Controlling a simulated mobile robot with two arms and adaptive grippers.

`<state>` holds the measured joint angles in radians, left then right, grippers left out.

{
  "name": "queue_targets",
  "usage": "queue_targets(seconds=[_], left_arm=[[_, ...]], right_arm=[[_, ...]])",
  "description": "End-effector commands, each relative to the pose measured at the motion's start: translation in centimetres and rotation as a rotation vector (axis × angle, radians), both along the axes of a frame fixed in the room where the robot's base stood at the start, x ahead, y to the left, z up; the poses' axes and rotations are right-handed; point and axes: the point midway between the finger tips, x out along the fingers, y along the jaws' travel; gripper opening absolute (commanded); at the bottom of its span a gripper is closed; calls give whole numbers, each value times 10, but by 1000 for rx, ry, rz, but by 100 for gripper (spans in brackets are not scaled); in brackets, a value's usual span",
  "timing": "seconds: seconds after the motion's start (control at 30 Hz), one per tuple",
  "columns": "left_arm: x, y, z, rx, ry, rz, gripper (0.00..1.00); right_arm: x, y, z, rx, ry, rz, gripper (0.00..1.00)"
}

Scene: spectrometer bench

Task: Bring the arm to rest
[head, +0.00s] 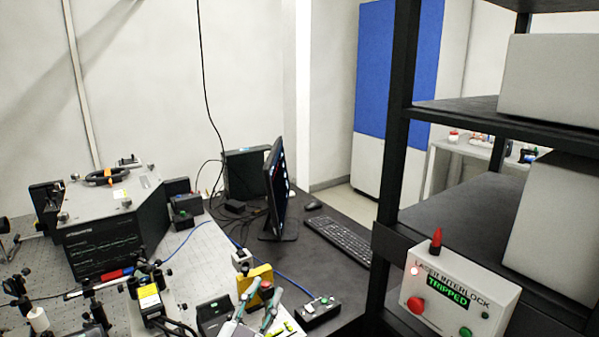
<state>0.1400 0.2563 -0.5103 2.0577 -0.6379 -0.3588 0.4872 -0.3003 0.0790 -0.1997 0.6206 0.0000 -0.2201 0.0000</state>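My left gripper (262,299) shows at the bottom middle of the head view, in front of the bench. Its two grey-green fingers point up and stand apart, with nothing seen held between them. A yellow block (254,277) with a dark part and a red spot shows behind the fingertips; I cannot tell how close it is. The lower part of the gripper is cut off by the picture's edge. My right gripper is not in view.
A black control box (318,312) stands right of the gripper. Optics and a large instrument (112,225) fill the bench at left. A monitor (277,190) and keyboard (339,240) stand behind. At right, a dark shelf rack (392,130) carries the laser interlock box (455,293), reading TRIPPED.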

Motion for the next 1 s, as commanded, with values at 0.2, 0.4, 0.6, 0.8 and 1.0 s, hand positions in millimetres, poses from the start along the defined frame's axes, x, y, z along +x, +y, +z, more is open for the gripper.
queue_targets(seconds=[0.2, 0.4, 0.6, 0.8, 1.0], left_arm=[[-60, 90, -132, -63, 589, 305, 32], [-147, 124, -208, -33, 1008, 393, 32], [-217, 135, -241, 5, 1274, 396, 32], [-280, 140, -257, 45, 1492, 371, 32], [-279, 138, -301, 59, 1546, 363, 32]], right_arm=[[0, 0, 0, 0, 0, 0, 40], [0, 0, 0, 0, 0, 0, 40], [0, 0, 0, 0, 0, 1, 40], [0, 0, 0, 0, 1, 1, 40], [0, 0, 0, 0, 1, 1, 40]])
